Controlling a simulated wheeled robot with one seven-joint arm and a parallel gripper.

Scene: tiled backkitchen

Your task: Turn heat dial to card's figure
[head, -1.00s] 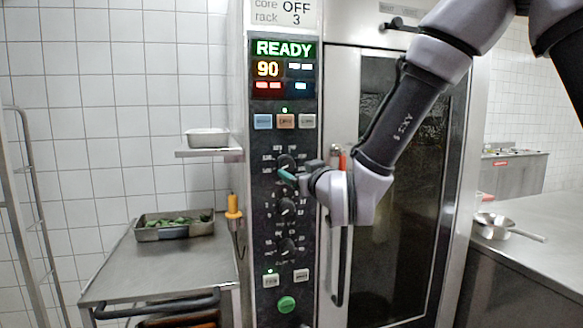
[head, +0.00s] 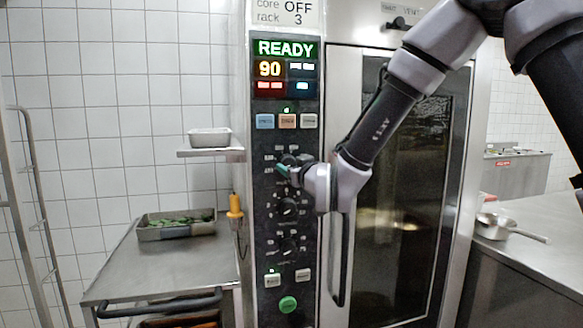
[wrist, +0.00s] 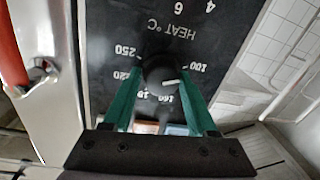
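The heat dial (wrist: 160,72), a dark round knob with a white pointer, is the top dial on the black control panel (head: 266,225). In the wrist view the panel is upside down, and the pointer aims right, between the 160 and 100 marks. My gripper (wrist: 160,80) has its green fingers apart, one on each side of the dial; whether they touch it I cannot tell. In the head view my gripper (head: 284,170) hides most of the dial. The display (head: 270,69) reads 90 under READY. The card (head: 286,12) shows "core OFF" and "rack 3"; its top is cut off.
Two more dials, the middle dial (head: 287,207) and the lower dial (head: 287,244), sit below. Coloured buttons (head: 287,121) are above and a green button (head: 288,304) is at the bottom. The oven's glass door and handle (head: 339,262) are to the right.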

